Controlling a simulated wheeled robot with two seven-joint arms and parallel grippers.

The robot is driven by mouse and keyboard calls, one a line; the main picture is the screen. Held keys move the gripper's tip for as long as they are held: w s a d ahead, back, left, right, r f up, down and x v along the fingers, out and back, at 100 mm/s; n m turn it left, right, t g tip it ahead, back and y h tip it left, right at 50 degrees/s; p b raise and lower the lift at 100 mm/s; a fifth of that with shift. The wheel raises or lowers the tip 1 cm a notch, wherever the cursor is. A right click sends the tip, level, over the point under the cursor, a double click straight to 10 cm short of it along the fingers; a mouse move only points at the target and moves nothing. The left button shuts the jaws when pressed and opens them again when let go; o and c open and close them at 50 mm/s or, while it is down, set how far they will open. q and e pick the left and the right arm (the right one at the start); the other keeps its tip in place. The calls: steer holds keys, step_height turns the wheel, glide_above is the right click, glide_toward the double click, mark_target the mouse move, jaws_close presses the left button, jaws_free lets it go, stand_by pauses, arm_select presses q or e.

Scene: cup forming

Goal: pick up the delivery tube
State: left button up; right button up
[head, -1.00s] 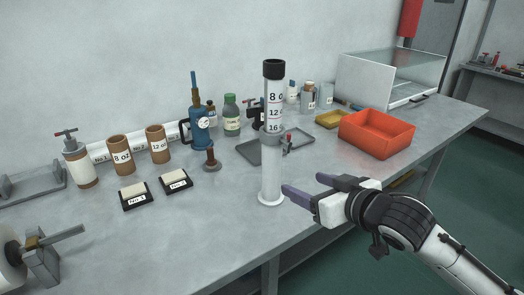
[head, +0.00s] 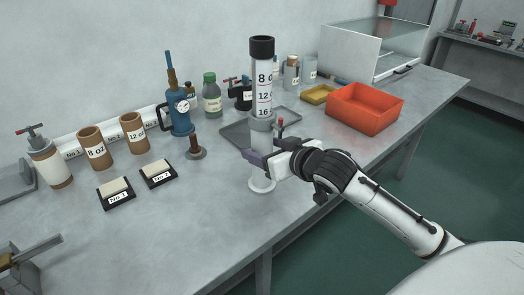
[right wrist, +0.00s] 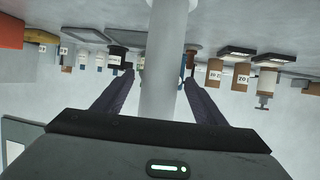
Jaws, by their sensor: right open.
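The delivery tube, which I take to be the tall pale tube (head: 263,92) with a black cap and marks 8, 12 and 16, stands upright on a round white foot on the bench. It has a grey collar and a small red-handled tap at mid-height. My right gripper (head: 256,156) is open at the tube's lower part, below the collar. In the right wrist view, the tube (right wrist: 165,50) passes between the two open fingers of the right gripper (right wrist: 161,80). A small gap shows beside each finger. My left gripper is out of view.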

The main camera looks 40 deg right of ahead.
steer(key=shift+x, duration=0.85)
steer(key=c, duration=1.6)
steer(key=shift+r, duration=0.15)
jaws_close()
